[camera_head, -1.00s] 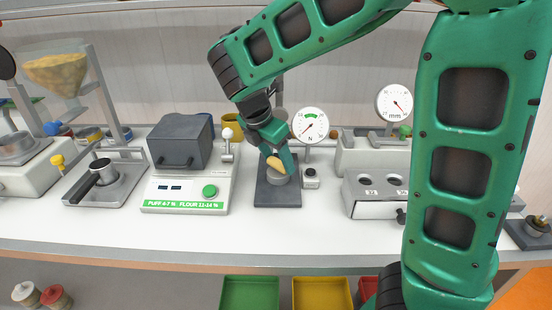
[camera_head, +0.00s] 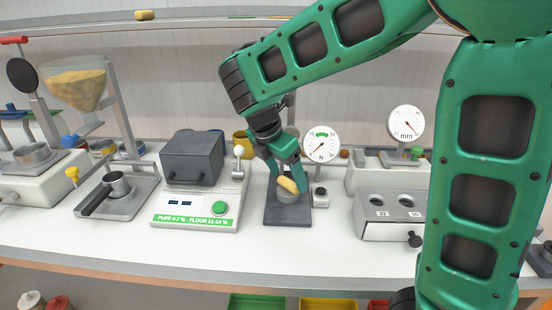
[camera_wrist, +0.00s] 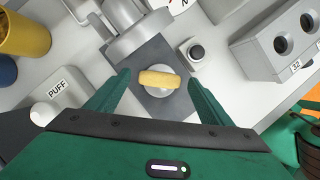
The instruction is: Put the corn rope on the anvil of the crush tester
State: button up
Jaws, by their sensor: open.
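The corn rope (camera_head: 289,185) is a short yellow stick. It lies across the round grey anvil (camera_head: 288,197) of the crush tester, which stands on a dark base plate (camera_head: 287,216). In the wrist view the corn rope (camera_wrist: 159,79) lies roughly centred on the pale anvil disc (camera_wrist: 160,93). My gripper (camera_wrist: 160,78) is open, with one finger on each side of the rope and a visible gap to both. In the head view my gripper (camera_head: 287,178) is low over the anvil, and its fingers partly hide the tester's column.
The force dial (camera_head: 321,145) and a black-knobbed box (camera_head: 320,195) stand close right of the tester. A grey two-hole block (camera_head: 391,215) is at the right. The front of the bench is clear.

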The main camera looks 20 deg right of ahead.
jog(key=v, duration=1)
jog(key=shift+r, duration=0.15)
